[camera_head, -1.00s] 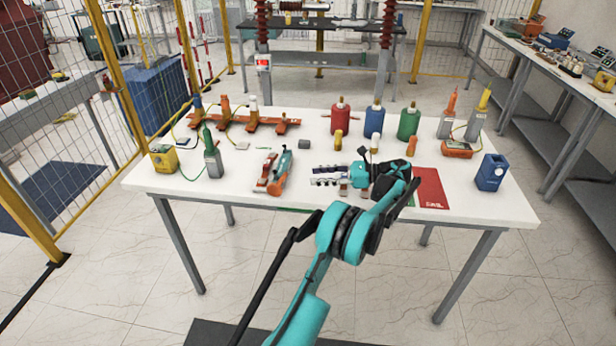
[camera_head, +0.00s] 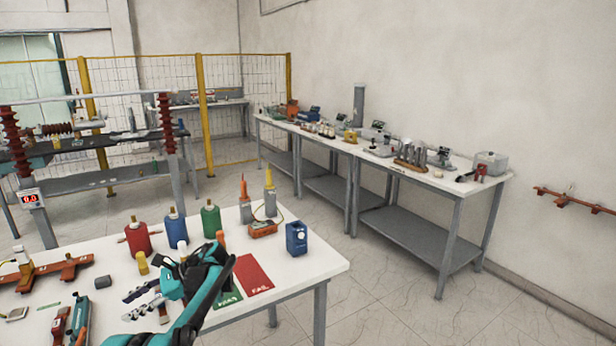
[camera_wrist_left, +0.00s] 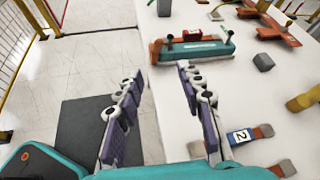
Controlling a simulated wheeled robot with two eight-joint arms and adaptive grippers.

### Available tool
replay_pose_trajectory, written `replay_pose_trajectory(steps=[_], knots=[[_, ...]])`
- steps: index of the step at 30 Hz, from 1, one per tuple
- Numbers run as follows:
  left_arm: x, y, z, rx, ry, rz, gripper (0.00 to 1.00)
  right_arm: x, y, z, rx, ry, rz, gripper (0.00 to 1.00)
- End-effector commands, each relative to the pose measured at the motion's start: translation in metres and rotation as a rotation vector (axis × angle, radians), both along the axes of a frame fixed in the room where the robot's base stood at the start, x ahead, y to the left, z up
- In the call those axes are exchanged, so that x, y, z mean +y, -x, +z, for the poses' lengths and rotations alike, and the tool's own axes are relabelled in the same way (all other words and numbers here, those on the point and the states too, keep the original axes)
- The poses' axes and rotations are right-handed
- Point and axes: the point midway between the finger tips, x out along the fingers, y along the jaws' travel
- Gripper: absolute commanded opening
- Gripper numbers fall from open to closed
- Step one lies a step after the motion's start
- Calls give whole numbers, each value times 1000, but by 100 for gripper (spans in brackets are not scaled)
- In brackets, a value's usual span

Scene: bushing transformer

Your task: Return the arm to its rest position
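My left arm (camera_head: 175,325) is teal and black and reaches in over the front of the white table (camera_head: 318,262) in the head view. My left gripper (camera_head: 137,300) points left there, with its two fingers apart. In the left wrist view my left gripper (camera_wrist_left: 155,75) is open and empty, with floor and the table edge showing between its purple and silver fingers. It cannot be told how high the fingers are above the table. My right gripper and right arm are not in view.
A red mat (camera_head: 252,272) and a green mat (camera_head: 228,297) lie right of the arm. Red (camera_head: 138,240), blue (camera_head: 176,230) and green (camera_head: 211,222) bottles stand behind it. A blue box (camera_head: 296,238) stands at the right. A teal tool (camera_wrist_left: 195,50) lies beyond the fingers.

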Motion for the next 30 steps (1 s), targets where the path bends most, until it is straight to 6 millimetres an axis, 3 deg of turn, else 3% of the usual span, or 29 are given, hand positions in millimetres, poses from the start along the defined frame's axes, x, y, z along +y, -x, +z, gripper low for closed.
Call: replay_pose_trajectory(steps=[4, 11, 17, 24, 30], knots=[[-33, 25, 15, -226, 110, -39, 38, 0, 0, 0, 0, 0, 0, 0], [-99, 74, 17, -589, 323, -17, 38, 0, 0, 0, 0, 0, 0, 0], [-165, 127, 4, -890, 542, 84, 38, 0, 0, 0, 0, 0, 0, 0], [-243, 190, -27, -1205, 827, 312, 38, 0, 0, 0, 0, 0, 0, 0], [-285, 223, -50, -1364, 1002, 503, 38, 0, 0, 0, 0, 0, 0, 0]])
